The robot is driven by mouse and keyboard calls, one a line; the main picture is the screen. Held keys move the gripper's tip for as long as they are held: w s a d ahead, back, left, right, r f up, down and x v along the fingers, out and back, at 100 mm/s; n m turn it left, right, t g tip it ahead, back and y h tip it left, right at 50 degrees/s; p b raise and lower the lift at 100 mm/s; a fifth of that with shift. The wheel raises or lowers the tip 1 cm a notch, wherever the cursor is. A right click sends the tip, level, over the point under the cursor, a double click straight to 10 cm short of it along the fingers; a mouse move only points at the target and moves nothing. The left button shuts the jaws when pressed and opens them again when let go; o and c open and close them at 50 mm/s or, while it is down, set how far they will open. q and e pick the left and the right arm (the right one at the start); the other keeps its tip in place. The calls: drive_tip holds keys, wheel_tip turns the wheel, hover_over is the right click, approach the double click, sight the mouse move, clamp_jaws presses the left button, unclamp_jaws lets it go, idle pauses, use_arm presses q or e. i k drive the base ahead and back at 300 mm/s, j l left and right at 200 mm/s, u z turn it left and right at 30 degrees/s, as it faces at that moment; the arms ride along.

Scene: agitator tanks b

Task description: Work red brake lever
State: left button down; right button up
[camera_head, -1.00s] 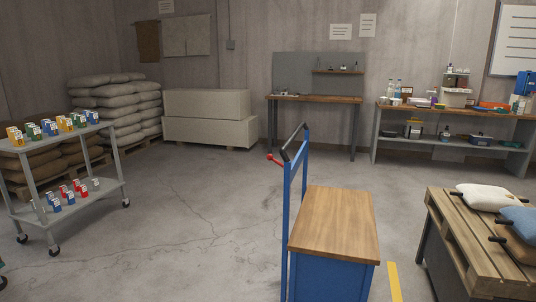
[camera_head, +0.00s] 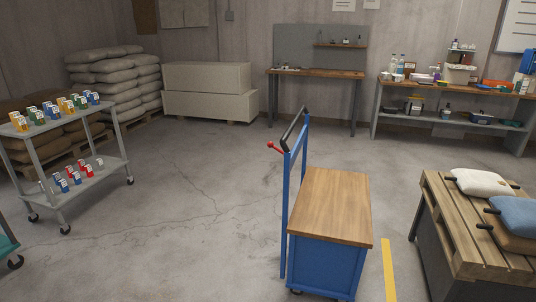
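The red brake lever (camera_head: 276,147) sticks out to the left from the upper part of the blue trolley's (camera_head: 325,265) upright frame, just below the black push handle (camera_head: 294,127). Its red knob is at the left end. The trolley has a wooden top (camera_head: 332,205) and stands on the floor right of the picture's centre. Neither of my grippers shows in the head view.
A grey shelf cart (camera_head: 95,176) with small coloured boxes stands at left. A pallet table (camera_head: 480,235) with sacks is at right. A workbench (camera_head: 318,73) and a shelf table (camera_head: 455,88) line the back wall. Floor left of the trolley is clear.

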sight(270, 144)
drive_tip(key=i+z, duration=0.1)
drive_tip(key=i, duration=0.75)
drive_tip(key=i+j+z, duration=0.15)
drive_tip(key=i, duration=0.65)
drive_tip(key=i+l, duration=0.6)
drive_tip(key=i, duration=0.25)
